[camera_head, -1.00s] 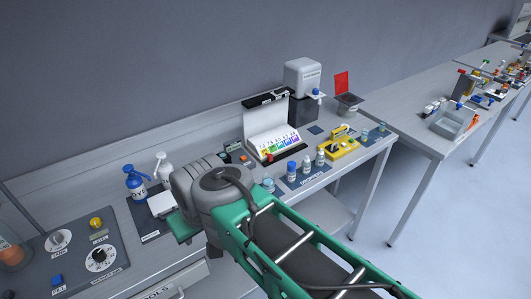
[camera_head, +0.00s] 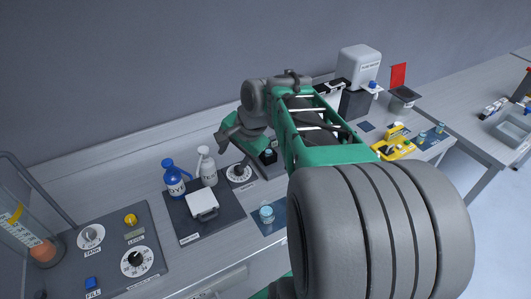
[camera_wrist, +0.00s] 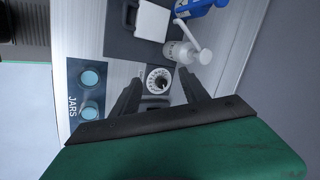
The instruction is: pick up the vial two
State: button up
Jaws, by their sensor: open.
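No label marks vial two, so I cannot tell which vessel it is. Two small vessels with teal tops, one nearer (camera_head: 422,137) and one farther (camera_head: 440,128), stand on a dark mat at the right of the bench in the head view. My gripper (camera_wrist: 160,78) is open and empty in the wrist view, its dark fingers above a dial (camera_wrist: 158,80). In the head view my gripper (camera_head: 226,134) is left of these vessels, well apart from them. My arm hides much of the bench middle.
Two blue-topped jars (camera_wrist: 90,95) stand on a mat marked JARS. A blue bottle (camera_head: 175,178), a white pump bottle (camera_head: 207,166) and a scale-like white plate (camera_head: 202,205) are near my gripper. A yellow device (camera_head: 394,147) stands beside the small vessels.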

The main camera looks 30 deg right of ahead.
jog(key=w+d+f+m+t+y, duration=0.1)
jog(key=w+d+f+m, duration=0.2)
jog(key=d+m, duration=0.7)
jog(key=m+t+y, duration=0.1)
jog(key=m+t, duration=0.1)
jog(key=m, duration=0.5)
send_near(269, 148)
jog(key=x, duration=0.8)
jog(key=shift+p, duration=0.3)
grip_shut()
